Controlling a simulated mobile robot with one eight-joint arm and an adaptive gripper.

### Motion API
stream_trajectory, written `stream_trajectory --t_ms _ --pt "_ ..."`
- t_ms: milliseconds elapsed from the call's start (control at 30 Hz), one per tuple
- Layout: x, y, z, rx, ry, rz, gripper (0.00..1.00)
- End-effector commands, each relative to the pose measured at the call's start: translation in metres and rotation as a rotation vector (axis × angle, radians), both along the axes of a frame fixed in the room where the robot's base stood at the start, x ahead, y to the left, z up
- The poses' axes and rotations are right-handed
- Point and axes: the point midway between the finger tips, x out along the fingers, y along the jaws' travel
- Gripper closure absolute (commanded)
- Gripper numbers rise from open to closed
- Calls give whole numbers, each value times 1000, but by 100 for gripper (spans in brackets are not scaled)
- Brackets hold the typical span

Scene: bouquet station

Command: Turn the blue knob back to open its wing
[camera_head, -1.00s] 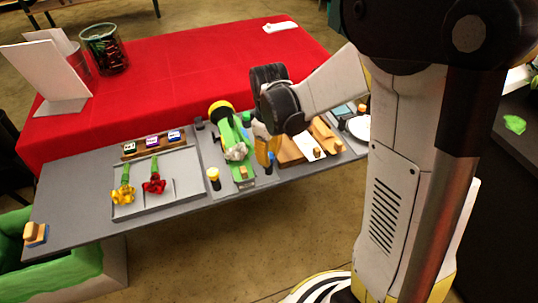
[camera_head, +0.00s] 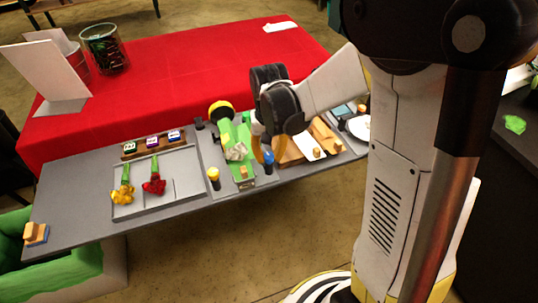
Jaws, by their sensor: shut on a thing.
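The blue knob (camera_head: 268,157) stands at the front edge of the grey station, just right of the green holder (camera_head: 243,171). A yellow-topped knob (camera_head: 213,174) stands to the left of the green holder. Crumpled pale wrap (camera_head: 236,152) lies on the holder. I cannot clearly make out the knob's wing or its angle.
A yellow flower (camera_head: 122,195) and a red flower (camera_head: 154,185) lie in a grey tray (camera_head: 186,189) at left. Wooden blocks (camera_head: 324,136) lie right of my gripper. The red table (camera_head: 190,75) behind is largely clear.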

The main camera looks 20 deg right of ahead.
Motion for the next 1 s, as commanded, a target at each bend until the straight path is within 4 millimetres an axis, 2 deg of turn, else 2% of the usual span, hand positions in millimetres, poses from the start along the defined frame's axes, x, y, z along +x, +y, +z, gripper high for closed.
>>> stream_trajectory --t_ms 400,900,933,1000 --pt "0 0 0 0 0 -165 100" --pt "0 0 0 0 0 -182 100" --pt "0 0 0 0 0 -182 69" --pt "0 0 0 0 0 -182 50"
